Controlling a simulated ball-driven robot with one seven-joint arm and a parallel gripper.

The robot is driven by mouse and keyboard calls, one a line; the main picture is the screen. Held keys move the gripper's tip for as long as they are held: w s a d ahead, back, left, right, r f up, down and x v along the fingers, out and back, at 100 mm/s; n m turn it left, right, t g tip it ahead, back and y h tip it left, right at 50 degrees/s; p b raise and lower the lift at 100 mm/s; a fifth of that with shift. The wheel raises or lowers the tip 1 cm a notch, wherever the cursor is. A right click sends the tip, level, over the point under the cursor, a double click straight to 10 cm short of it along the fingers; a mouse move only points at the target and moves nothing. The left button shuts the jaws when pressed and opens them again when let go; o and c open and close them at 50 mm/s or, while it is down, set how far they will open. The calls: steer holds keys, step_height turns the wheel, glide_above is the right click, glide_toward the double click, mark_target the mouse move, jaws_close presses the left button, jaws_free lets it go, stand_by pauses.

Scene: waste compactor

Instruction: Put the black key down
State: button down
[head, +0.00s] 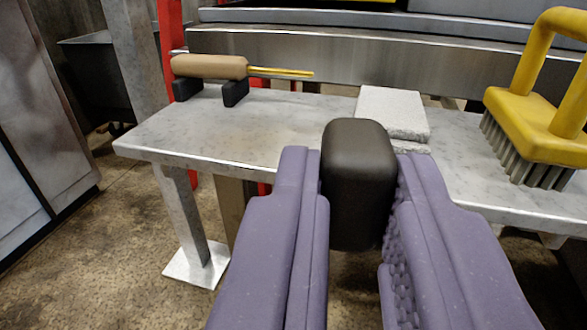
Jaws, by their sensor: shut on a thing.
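The black key (358,180) shows as a dark, rounded block between the two purple fingers of my gripper (355,200). My gripper is shut on it, with one finger on each side. The key is in front of the near edge of the grey metal table (215,135) in the picture and covers part of it. I cannot tell its exact height relative to the tabletop. The key's far side and any shaft are hidden.
A tan-handled tool with a yellow shaft (208,66) rests on black supports at the table's left. A pale grey block (393,110) lies behind the key. A yellow-handled brush (540,120) stands at the right. The table's left-middle top is clear.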

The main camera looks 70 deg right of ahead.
steer(key=b, duration=0.4)
glide_above(245, 160)
steer(key=shift+s+a+f, duration=0.15)
steer(key=shift+f, duration=0.25)
steer(key=shift+s+a+f, duration=0.1)
steer(key=shift+s+f, duration=0.05)
steer(key=shift+f, duration=0.2)
steer(key=f, duration=0.1)
steer(key=f+b, duration=0.2)
steer(key=shift+w+d+f, duration=0.3)
steer(key=shift+f, duration=0.05)
steer(key=shift+r, duration=0.1)
steer(key=c, duration=1)
jaws_free()
steer(key=shift+c, duration=0.2)
